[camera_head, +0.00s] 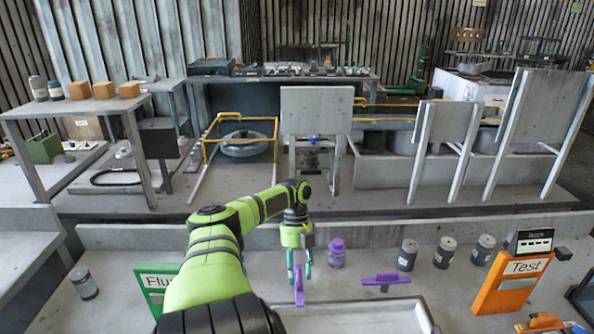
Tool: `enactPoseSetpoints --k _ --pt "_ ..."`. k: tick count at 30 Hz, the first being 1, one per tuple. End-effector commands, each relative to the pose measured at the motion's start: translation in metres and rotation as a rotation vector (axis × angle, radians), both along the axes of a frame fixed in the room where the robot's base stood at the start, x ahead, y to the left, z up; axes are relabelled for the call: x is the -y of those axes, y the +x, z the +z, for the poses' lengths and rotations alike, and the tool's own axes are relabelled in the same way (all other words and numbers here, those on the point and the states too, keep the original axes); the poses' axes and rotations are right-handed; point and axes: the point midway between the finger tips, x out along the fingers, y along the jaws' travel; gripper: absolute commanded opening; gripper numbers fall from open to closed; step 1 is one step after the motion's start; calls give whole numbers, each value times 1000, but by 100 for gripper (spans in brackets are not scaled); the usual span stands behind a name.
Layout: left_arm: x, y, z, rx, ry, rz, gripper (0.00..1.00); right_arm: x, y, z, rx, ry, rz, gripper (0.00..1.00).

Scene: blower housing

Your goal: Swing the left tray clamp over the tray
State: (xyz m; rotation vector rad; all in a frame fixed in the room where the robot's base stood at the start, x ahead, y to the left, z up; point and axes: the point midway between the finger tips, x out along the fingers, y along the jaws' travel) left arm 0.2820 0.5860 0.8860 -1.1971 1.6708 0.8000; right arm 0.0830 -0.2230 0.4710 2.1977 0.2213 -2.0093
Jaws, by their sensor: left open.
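The left tray clamp (299,291) is a purple bar at the back left of the pale tray (424,310). In the picture it runs nearly up and down, toward the tray's near side. My left gripper (301,272) has teal fingers and points down. It is open, with its fingertips on either side of the clamp's far end. I cannot tell whether they touch it. A second purple clamp (386,279) lies crosswise at the tray's back edge. The tray's left part is hidden behind my left arm. My right gripper is not in view.
A purple bottle (336,254) stands just behind and right of my gripper. Several grey canisters (408,255) stand further right. A green "Flu..." sign (153,284) is at left, partly hidden by my arm, and an orange "Test" sign (508,283) is at right.

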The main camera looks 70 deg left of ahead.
Motion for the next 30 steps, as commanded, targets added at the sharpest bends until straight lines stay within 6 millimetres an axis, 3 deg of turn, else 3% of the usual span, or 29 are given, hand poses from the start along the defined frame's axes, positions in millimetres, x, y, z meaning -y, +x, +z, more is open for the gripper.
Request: enactPoseSetpoints --k 5,16,30 --pt "-8 3 18 3 4 1 45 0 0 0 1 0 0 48" --pt "-33 13 85 7 1 3 45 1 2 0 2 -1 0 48" --pt "-43 15 110 1 0 -1 45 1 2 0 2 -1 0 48"
